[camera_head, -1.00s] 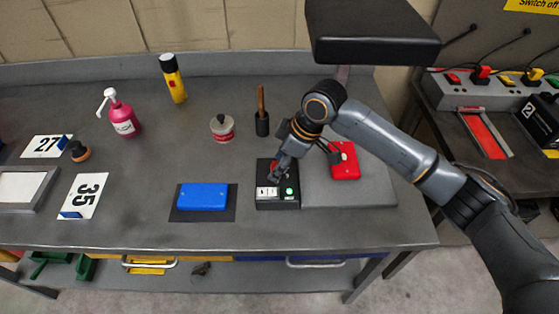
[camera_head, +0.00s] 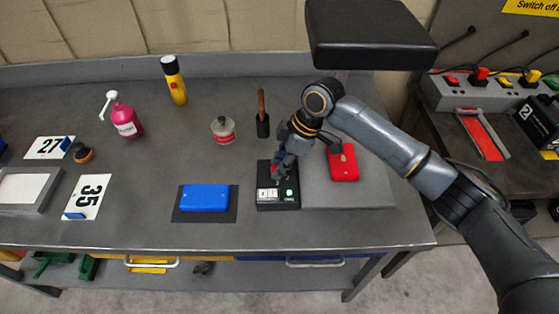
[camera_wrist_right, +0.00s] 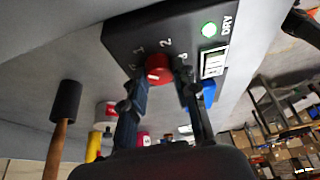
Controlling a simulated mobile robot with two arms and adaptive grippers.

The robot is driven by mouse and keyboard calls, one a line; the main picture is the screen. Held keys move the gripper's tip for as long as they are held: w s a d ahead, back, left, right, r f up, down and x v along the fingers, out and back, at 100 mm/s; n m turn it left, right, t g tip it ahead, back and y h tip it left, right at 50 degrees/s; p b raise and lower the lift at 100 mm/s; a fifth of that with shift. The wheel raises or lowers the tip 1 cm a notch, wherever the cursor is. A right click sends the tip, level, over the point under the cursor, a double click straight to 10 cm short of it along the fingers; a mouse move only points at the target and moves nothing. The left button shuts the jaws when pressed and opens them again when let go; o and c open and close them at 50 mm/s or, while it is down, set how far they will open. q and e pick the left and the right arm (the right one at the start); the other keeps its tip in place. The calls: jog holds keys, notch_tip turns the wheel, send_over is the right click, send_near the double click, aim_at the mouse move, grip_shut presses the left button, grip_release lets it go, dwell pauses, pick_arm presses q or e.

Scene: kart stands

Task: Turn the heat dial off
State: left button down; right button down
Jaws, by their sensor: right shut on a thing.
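The heat dial is a red knob (camera_wrist_right: 158,68) on the top of a black control box (camera_head: 278,199); the numbers 1 and 2 show beside it in the right wrist view. My right gripper (camera_wrist_right: 167,80) is shut on the dial, one finger on each side. In the head view my right gripper (camera_head: 277,172) hides much of the dial. The box has a green lit lamp (camera_wrist_right: 209,29) and a white display (camera_wrist_right: 214,62). The display's reading and the dial's exact setting are hard to tell. My left gripper is not in view.
A black platen (camera_head: 370,38) overhangs my right arm. A red block (camera_head: 343,165) lies on the grey plate (camera_head: 350,197) right of the box. A blue block (camera_head: 204,198) lies on a dark mat to the left. A wooden-handled tool (camera_head: 262,115) stands behind.

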jog(key=shift+w+n+g, duration=0.1)
jog(key=shift+n+g, duration=0.2)
jog(key=shift+n, duration=0.6)
jog(key=shift+a+n+g, duration=0.1)
jog(key=shift+n+g, duration=0.3)
jog(key=shift+n, duration=0.5)
jog(key=n+g+h+b, duration=0.1)
jog(key=n+b, duration=0.1)
jog(key=n, duration=0.2)
jog(key=shift+w+n, duration=0.15)
jog(key=shift+n, duration=0.25)
jog(key=shift+g, duration=0.4)
